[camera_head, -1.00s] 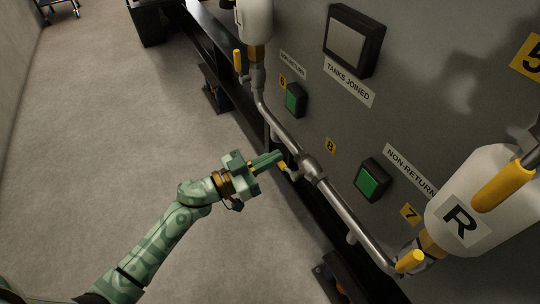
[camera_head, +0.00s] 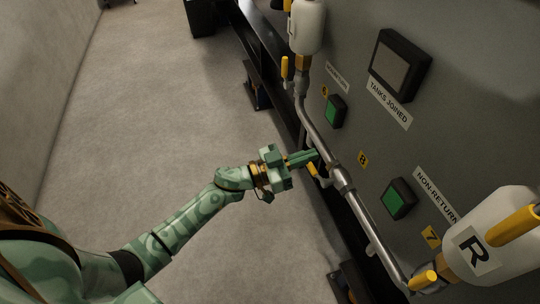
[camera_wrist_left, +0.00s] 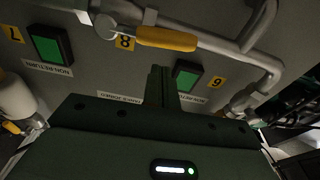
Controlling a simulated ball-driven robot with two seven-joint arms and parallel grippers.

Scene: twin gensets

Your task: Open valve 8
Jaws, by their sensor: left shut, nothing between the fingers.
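Valve 8 sits on the grey pipe (camera_head: 323,141) below the yellow label 8 (camera_head: 363,159). Its yellow handle (camera_head: 313,170) sticks out on the near side of the pipe in the head view. In the left wrist view the yellow handle (camera_wrist_left: 167,39) points right from the valve body (camera_wrist_left: 108,24), beside label 8 (camera_wrist_left: 125,42). My left gripper (camera_head: 316,155) is shut and empty, its fingertips close to the handle. In the left wrist view the shut fingers (camera_wrist_left: 158,86) point at the panel below the handle; I cannot tell whether they touch it. My right gripper is out of view.
The handle by label 6 (camera_head: 285,67) is higher up. The floor at left is clear.

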